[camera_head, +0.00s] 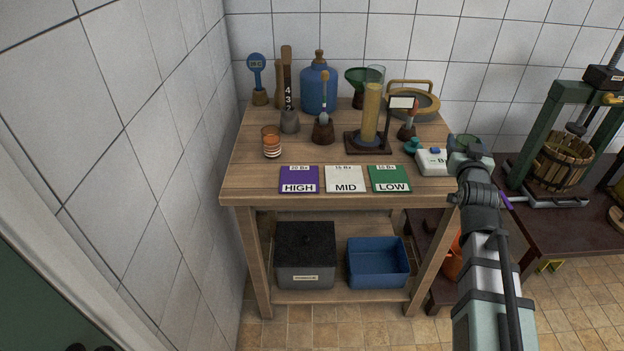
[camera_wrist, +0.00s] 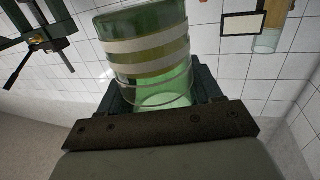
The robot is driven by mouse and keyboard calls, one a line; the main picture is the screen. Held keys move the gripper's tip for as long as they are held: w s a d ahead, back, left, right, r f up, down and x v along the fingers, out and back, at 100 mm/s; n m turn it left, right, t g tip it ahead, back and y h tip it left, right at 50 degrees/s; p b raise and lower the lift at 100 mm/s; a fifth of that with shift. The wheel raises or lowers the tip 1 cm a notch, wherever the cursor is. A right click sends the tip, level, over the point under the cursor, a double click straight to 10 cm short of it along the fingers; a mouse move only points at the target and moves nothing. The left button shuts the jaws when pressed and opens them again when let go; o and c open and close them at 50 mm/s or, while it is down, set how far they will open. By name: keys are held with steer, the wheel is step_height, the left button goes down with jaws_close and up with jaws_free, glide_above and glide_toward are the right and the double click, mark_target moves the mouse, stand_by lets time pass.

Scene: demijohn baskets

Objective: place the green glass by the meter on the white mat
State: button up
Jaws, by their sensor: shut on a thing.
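The green glass (camera_wrist: 148,45), with pale bands around it, fills the middle of the wrist view. My gripper (camera_wrist: 160,92) is shut on it, with a finger at each side. In the head view the green glass (camera_head: 466,141) shows at the end of my arm, above the right edge of the table. My gripper (camera_head: 468,153) there partly hides the white meter (camera_head: 431,162), which has a blue button. The white mat (camera_head: 345,174), marked MID, lies at the table's front between the purple and green mats, and looks bare.
An amber banded glass (camera_head: 271,142) stands left on the table (camera_head: 240,170). The purple mat (camera_head: 299,174) and green mat (camera_head: 390,173) are bare. A tall cylinder (camera_head: 371,112) on a dark stand, a blue jug (camera_head: 319,90) and several tools fill the back.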

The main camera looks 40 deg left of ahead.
steer(key=s+a+n+g+y, duration=0.2)
steer(key=s+a+g, duration=0.1)
steer(key=s+a, duration=0.8)
steer(key=s+a+n+g+y, duration=0.2)
steer(key=s+a, duration=0.8)
steer(key=a, duration=0.9)
steer(key=s+a+f+n+g+y, duration=0.1)
steer(key=s+a+n+g+y, duration=0.2)
steer(key=s+a, duration=0.8)
steer(key=a, duration=0.4)
steer(key=shift+s+n+g+y, duration=0.3)
steer(key=shift+y, duration=0.1)
steer(key=shift+f, duration=4.8)
steer(key=shift+f, duration=0.2)
steer(key=o, duration=1.3)
